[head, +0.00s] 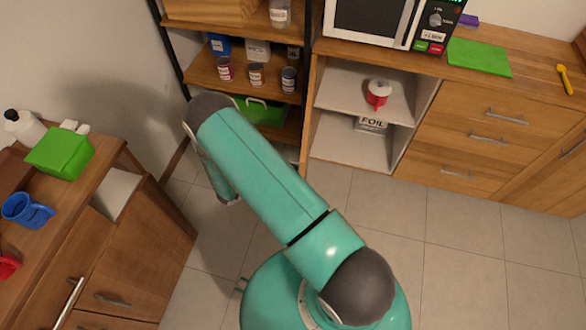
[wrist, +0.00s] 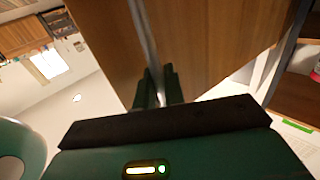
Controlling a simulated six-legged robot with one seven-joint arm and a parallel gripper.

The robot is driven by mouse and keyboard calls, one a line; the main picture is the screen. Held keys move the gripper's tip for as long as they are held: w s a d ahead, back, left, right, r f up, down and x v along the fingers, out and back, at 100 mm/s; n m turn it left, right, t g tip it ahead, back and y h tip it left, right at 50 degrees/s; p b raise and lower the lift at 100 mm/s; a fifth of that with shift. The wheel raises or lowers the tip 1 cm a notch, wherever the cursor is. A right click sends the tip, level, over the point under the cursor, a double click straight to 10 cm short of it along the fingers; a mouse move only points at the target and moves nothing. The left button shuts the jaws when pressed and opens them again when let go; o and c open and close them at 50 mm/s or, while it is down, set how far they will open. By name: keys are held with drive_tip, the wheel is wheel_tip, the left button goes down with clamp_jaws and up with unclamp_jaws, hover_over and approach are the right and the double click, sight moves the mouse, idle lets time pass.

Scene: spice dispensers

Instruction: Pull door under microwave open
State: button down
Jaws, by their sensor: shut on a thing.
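The microwave (head: 368,20) stands on the wooden counter at the top of the head view. The compartment (head: 342,88) under it is open, with its white inside and shelf showing. In the wrist view, my gripper (wrist: 158,88) is shut on a long metal handle (wrist: 143,35) running along a brown wooden door panel (wrist: 205,45). The dark fingers sit around the bar, close to the panel. In the head view, my teal arm covers the floor left of the compartment. I cannot make out the gripper or the door panel there.
A red and white pot (head: 378,94) and a foil box (head: 371,124) sit in the compartment. A black-framed shelf (head: 205,75) with cans stands left of it. Drawers (head: 490,125) are to its right. Another counter (head: 125,150) stands at far left. Tiled floor is clear at right.

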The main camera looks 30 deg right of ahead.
drive_tip(key=shift+w+a+r, duration=0.1)
drive_tip(key=shift+w+a, duration=0.35)
drive_tip(key=shift+w, duration=0.25)
drive_tip(key=c, duration=1.6)
unclamp_jaws()
drive_tip(key=shift+a, duration=0.1)
drive_tip(key=shift+s, duration=0.1)
drive_tip(key=a, duration=0.9)
drive_tip(key=w+a, duration=0.1)
drive_tip(key=a, duration=0.4)
